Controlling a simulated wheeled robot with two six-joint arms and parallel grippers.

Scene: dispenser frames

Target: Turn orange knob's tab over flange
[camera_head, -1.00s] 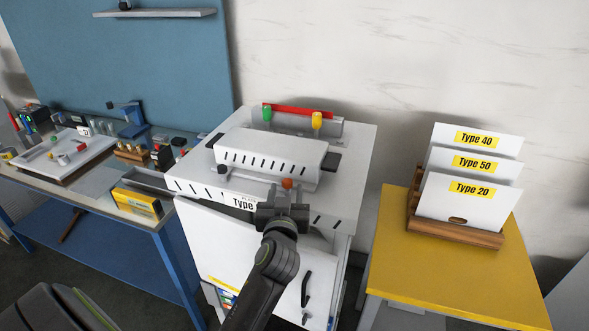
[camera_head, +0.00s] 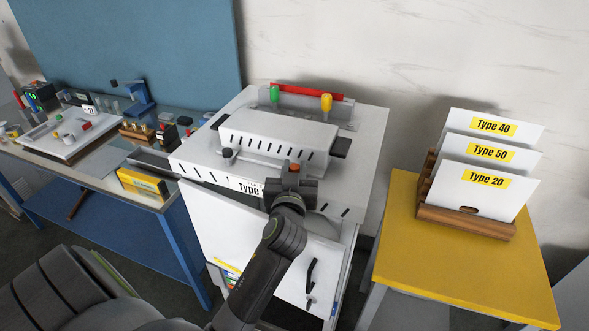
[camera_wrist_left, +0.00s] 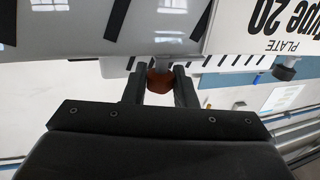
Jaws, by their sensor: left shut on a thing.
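The orange knob (camera_head: 295,167) sits at the front right of the white dispenser unit (camera_head: 370,135), below its slotted cover (camera_head: 280,135). My left gripper (camera_head: 294,174) reaches it from the front and is shut on it. In the left wrist view the knob (camera_wrist_left: 160,82) is between the two dark fingers (camera_wrist_left: 160,88). The knob's tab and the flange edge are too small or hidden to tell apart. A second, black knob (camera_head: 228,154) sits at the cover's front left. My right gripper is not in view.
Green (camera_head: 275,93) and yellow (camera_head: 326,102) handles stand at the unit's back by a red bar (camera_head: 303,91). A yellow table (camera_head: 400,250) with Type plates in a wooden rack (camera_head: 465,224) is at right. A cluttered workbench (camera_head: 60,180) is at left.

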